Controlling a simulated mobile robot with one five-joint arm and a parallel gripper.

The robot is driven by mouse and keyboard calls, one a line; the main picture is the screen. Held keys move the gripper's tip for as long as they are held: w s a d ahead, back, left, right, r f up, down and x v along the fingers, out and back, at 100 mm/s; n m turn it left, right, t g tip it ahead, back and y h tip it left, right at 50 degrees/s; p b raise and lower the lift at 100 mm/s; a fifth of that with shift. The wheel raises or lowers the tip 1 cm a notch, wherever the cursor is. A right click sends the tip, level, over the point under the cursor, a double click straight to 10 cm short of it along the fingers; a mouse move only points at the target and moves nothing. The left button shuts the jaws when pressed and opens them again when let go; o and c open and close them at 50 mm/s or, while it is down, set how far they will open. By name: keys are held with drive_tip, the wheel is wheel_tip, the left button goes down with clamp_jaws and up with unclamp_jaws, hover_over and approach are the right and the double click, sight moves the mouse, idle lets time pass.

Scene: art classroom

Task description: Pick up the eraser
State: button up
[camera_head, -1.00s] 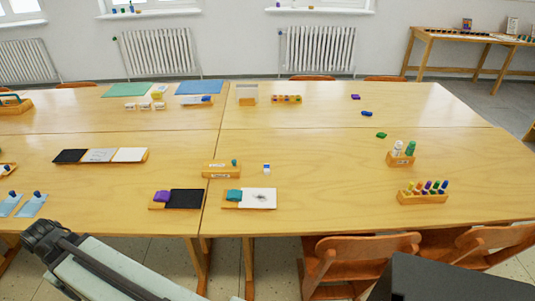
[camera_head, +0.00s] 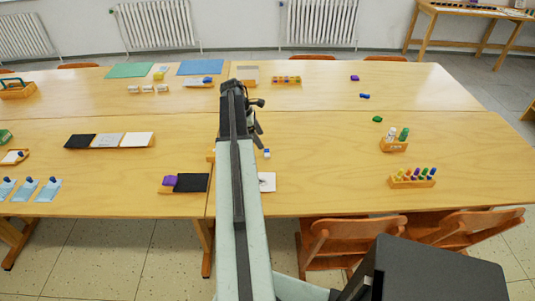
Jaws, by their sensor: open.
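A small white and blue block (camera_head: 266,153), which looks like the eraser, lies on the near part of the wooden table (camera_head: 320,150), just right of my arm. My gripper (camera_head: 260,118) is open and empty, above the table and a little beyond the block in the picture. Its height over the table is hard to tell. My arm hides most of the wooden box left of the block and part of the white card (camera_head: 267,182) in front of it.
A wooden holder with bottles (camera_head: 394,142) and a rack of coloured pegs (camera_head: 411,178) stand at the right. Purple (camera_head: 354,78), blue (camera_head: 364,96) and green (camera_head: 377,119) pieces lie apart. Chairs (camera_head: 352,240) line the near edge. The table between block and bottles is clear.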

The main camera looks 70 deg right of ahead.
sight(267, 152)
drive_tip(key=b+x, duration=0.7)
drive_tip(key=x, duration=0.1)
drive_tip(key=shift+a+f, duration=0.1)
drive_tip(key=shift+a, duration=0.1)
drive_tip(key=c, duration=1.4)
